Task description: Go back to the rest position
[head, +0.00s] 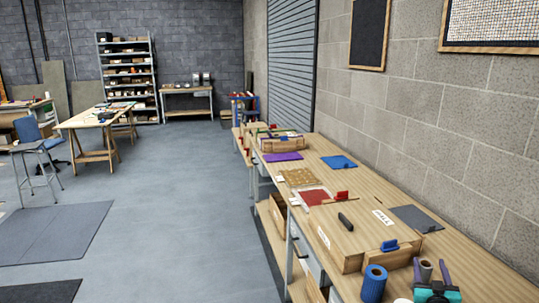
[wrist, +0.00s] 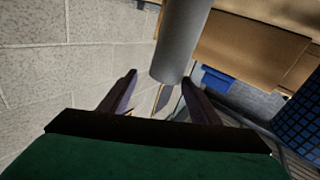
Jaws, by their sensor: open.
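My gripper (head: 430,264) is at the bottom right of the head view, above the near end of the workbench (head: 480,262). It has a teal body and two dark purple fingers, which are apart. It also shows in the wrist view (wrist: 160,77), with nothing clamped between the fingers. A plain grey cylinder (wrist: 184,38) shows in the wrist view just beyond the fingertips, nearer the right finger. It also shows in the head view (head: 426,268) between the fingers in the picture. I cannot tell whether it touches them.
A blue roll (head: 374,285) stands left of my gripper. A wooden box with a blue-handled tool (head: 390,246) is just behind it. A grey sheet (head: 416,218) and a red sheet (head: 313,197) lie farther along. The block wall (head: 450,120) borders the bench. Open floor (head: 180,220) lies left.

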